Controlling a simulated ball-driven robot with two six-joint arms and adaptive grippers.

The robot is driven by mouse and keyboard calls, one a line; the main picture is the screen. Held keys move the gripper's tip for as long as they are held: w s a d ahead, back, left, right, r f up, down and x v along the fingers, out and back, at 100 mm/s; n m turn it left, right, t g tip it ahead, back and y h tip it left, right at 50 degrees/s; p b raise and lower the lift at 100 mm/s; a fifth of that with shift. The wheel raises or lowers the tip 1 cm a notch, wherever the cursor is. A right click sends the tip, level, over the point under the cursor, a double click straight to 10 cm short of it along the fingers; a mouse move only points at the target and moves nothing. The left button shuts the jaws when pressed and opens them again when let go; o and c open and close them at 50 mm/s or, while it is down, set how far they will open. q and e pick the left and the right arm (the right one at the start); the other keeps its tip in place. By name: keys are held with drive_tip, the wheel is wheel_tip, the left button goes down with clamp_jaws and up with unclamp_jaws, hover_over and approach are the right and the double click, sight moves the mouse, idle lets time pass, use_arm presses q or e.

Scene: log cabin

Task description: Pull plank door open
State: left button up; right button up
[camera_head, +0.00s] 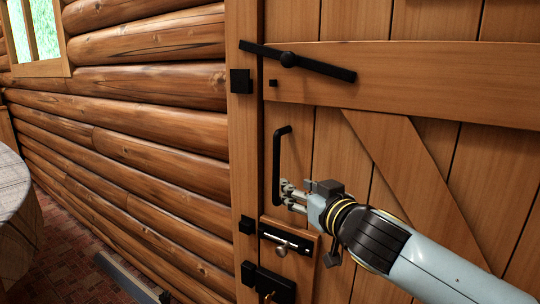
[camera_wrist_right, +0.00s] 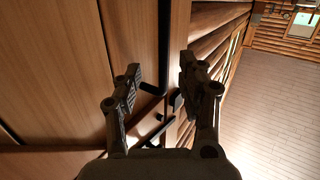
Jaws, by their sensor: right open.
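The plank door (camera_head: 415,80) fills the right of the head view and looks shut against its frame post (camera_head: 243,150). A black vertical pull handle (camera_head: 277,165) is mounted near the door's left edge. My right gripper (camera_head: 284,194) is at the lower part of this handle, its fingers open. In the right wrist view the open fingers (camera_wrist_right: 160,80) stand on either side of the handle's line, and the handle (camera_wrist_right: 163,45) runs between them near the door face. Whether a finger touches it I cannot tell. My left gripper is not in view.
A black latch bar (camera_head: 300,62) crosses the door's top left, tilted. A bolt (camera_head: 285,243) and a black lock (camera_head: 268,283) sit below the handle. A log wall (camera_head: 140,130) is on the left, with a cloth-covered table (camera_head: 14,205) at the far left.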

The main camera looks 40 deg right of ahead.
drive_tip(key=t, duration=0.1)
approach(278, 152)
drive_tip(key=w, duration=0.4)
drive_tip(key=w+d+p, duration=0.1)
drive_tip(key=w, duration=0.2)
drive_tip(key=w+d, duration=0.1)
drive_tip(key=w, duration=0.2)
drive_tip(key=shift+w, duration=0.25)
clamp_jaws()
